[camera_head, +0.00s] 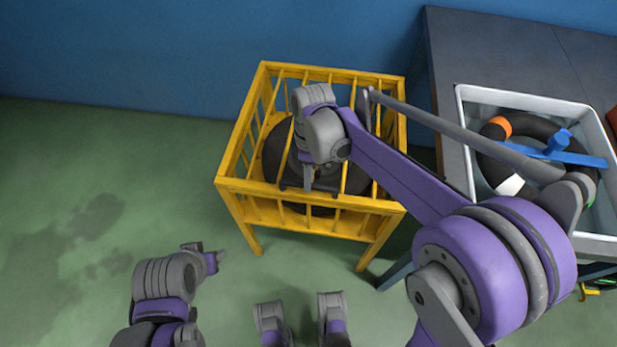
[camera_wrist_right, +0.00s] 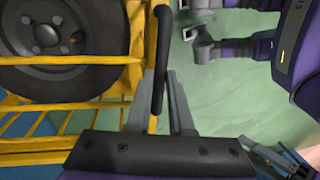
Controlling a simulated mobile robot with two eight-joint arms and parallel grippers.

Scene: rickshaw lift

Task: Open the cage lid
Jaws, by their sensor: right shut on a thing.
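The yellow cage (camera_head: 226,187) stands on the floor in the middle of the head view, with a dark wheel (camera_head: 277,150) inside. Its barred lid (camera_head: 318,76) lies across the top and looks closed. My right gripper (camera_head: 308,188) is over the cage's front edge, pointing down. In the right wrist view, its fingers (camera_wrist_right: 160,100) are shut on a black handle (camera_wrist_right: 160,60) beside the yellow frame. The wheel also shows there (camera_wrist_right: 60,35). My left gripper (camera_head: 212,259) is low at the left, apart from the cage; its fingers are too unclear to tell their state.
A blue wall is behind the cage. The green floor at left is clear.

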